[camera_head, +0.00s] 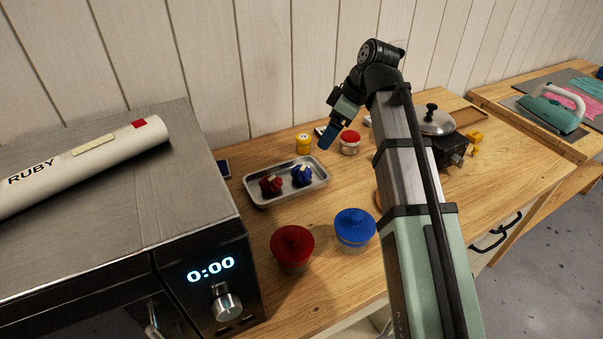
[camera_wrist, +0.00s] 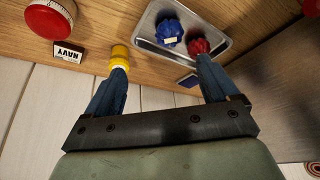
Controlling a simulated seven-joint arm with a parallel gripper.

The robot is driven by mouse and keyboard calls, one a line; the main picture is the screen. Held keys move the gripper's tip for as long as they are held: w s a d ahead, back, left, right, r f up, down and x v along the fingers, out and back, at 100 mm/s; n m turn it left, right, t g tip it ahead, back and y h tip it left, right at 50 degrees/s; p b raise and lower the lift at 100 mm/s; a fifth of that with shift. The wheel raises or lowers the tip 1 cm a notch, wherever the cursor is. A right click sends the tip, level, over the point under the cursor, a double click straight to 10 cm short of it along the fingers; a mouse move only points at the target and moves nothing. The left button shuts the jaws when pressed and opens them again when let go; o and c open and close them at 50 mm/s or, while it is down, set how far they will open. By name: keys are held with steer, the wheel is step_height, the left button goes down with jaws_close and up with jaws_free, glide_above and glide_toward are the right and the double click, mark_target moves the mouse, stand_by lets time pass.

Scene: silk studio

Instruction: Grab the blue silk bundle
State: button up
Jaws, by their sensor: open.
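The blue silk bundle (camera_head: 302,175) lies in a metal tray (camera_head: 314,188) on the wooden counter, to the right of a red bundle (camera_head: 271,185). In the wrist view the blue bundle (camera_wrist: 169,32) sits beyond my fingertips, with a pale tag on it, and the red bundle (camera_wrist: 198,45) is beside it near my right-hand finger. My gripper (camera_wrist: 160,72) is open with nothing between its fingers. In the head view my gripper (camera_head: 328,138) is above the counter, behind and to the right of the tray, apart from the blue bundle.
A yellow jar (camera_head: 303,144) and a red-lidded jar (camera_head: 349,143) stand close behind the tray. A red-lidded pot (camera_head: 292,247) and a blue-lidded pot (camera_head: 355,229) stand in front. A microwave (camera_head: 200,270) is at the left. A lidded pan (camera_head: 432,119) is at the right.

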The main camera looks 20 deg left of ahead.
steer(key=s+a, duration=0.2)
steer(key=n, duration=0.1)
glide_toward(303, 167)
steer(key=a+f, duration=0.3)
steer(key=f, duration=0.1)
steer(key=shift+s+a+f, duration=0.1)
steer(key=shift+s+a, duration=0.05)
steer(key=shift+s, duration=0.25)
steer(key=shift+w+f, duration=0.1)
steer(key=shift+f, duration=0.75)
steer(key=shift+d+x, duration=0.15)
steer(key=shift+x, duration=0.8)
steer(key=shift+d+x, duration=0.1)
steer(key=shift+x, duration=0.8)
steer(key=shift+w+f, duration=0.15)
steer(key=shift+w, duration=0.05)
steer(key=c, duration=1.1)
steer(key=shift+c, duration=0.2)
